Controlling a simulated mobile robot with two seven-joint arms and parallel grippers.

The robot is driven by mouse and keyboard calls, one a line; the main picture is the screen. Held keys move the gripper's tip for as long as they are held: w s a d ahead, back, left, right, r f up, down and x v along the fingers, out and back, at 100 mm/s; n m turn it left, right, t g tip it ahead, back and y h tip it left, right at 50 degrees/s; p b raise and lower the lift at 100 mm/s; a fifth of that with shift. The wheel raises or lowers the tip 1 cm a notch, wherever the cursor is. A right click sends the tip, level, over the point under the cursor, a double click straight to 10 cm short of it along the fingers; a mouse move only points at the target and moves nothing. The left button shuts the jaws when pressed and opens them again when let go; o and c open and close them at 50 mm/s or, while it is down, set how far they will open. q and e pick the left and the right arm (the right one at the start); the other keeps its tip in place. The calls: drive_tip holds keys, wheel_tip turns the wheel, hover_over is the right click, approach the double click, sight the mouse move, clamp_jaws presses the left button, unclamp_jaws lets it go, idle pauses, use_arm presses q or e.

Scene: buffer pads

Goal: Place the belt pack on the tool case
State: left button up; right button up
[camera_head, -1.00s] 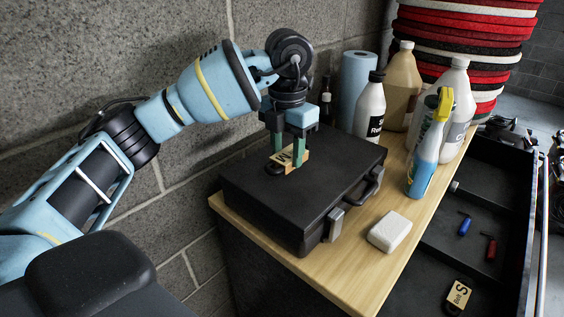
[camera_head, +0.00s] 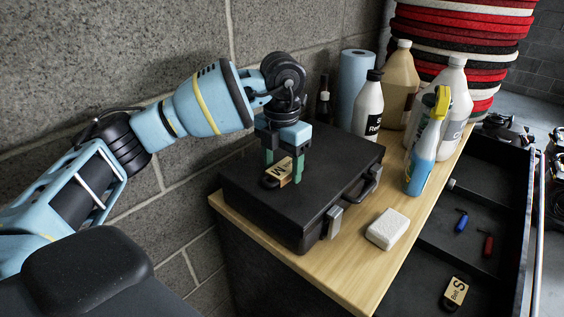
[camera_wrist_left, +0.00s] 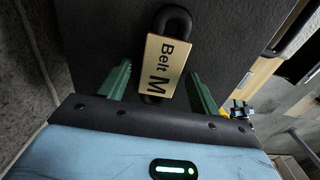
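The belt pack (camera_head: 279,172), a tan block marked M with a black loop, lies on the lid of the black tool case (camera_head: 315,195). In the left wrist view, the belt pack (camera_wrist_left: 167,64) reads "Belt M". My left gripper (camera_head: 283,167) is over the case with its green fingers spread, one on each side of the pack. In the wrist view the left gripper (camera_wrist_left: 158,88) shows gaps between both fingers and the pack. My right gripper is out of view.
A white block (camera_head: 388,229) lies on the wooden top (camera_head: 345,280) in front of the case. A spray bottle (camera_head: 421,160) and several other bottles stand behind and right. A dark drawer (camera_head: 490,210) at right holds small tools and another pack marked Belt S (camera_head: 456,292).

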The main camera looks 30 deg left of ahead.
sight(283, 169)
use_arm(q)
drive_tip(key=shift+r, duration=0.1)
wheel_tip(283, 169, up, 12)
drive_tip(key=p, duration=0.1)
idle(0.5)
drive_tip(key=shift+d, duration=0.1)
